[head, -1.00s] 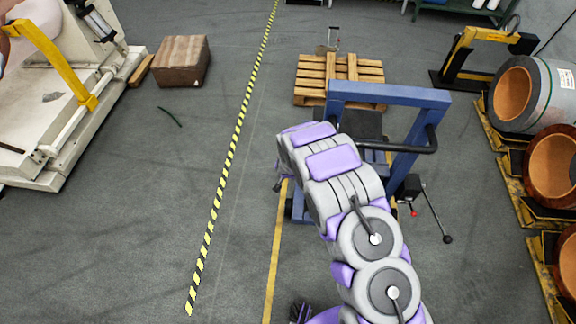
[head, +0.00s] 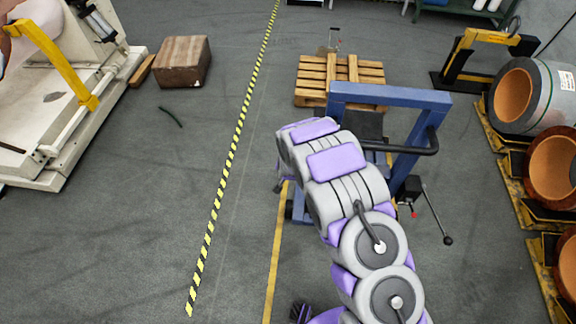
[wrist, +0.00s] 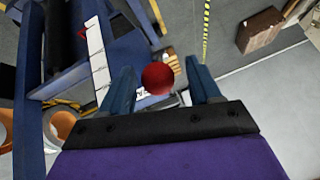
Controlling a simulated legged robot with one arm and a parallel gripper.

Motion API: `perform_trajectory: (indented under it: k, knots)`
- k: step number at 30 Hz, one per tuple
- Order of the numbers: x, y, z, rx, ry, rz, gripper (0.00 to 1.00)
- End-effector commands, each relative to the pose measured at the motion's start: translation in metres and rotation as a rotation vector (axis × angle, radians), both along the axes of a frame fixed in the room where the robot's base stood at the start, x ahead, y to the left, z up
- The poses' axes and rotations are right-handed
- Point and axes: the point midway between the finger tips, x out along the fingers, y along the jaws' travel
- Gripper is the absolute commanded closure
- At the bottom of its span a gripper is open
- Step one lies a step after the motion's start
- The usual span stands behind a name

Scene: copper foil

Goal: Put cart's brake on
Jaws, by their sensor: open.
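The blue cart (head: 392,95) stands right of centre in the head view, partly behind my arm. Its blue frame (wrist: 35,85) fills the left of the wrist view. A red ball knob (wrist: 157,78) appears between the two fingers of my gripper (wrist: 158,68), which are apart on either side of it. I cannot tell whether they touch it. The knob's stem is hidden. In the head view my gripper is mostly hidden behind my arm. A rod with a black knob (head: 447,240) and a small red tip (head: 414,215) stick out at the cart's right side.
A wooden pallet (head: 340,72) lies behind the cart. Copper coils (head: 552,165) on yellow stands line the right edge. A cardboard box (head: 182,62) and a white machine (head: 60,120) are at the left. The floor left of the striped line (head: 228,165) is mostly clear.

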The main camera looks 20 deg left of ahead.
Motion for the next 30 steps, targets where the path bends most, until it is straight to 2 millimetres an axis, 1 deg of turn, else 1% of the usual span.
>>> perform_trajectory:
  k: [1, 6, 21, 25, 30]
  knots:
    - [-0.004, -0.002, 0.008, 0.000, -0.001, 0.001, 0.38]
    - [-0.018, -0.008, 0.029, 0.001, 0.000, 0.001, 0.38]
    - [-0.058, -0.026, 0.091, -0.002, 0.002, -0.001, 0.38]
    - [-0.066, -0.029, 0.104, -0.002, 0.001, -0.001, 0.38]
    - [-0.073, -0.033, 0.113, -0.003, 0.004, 0.000, 0.38]
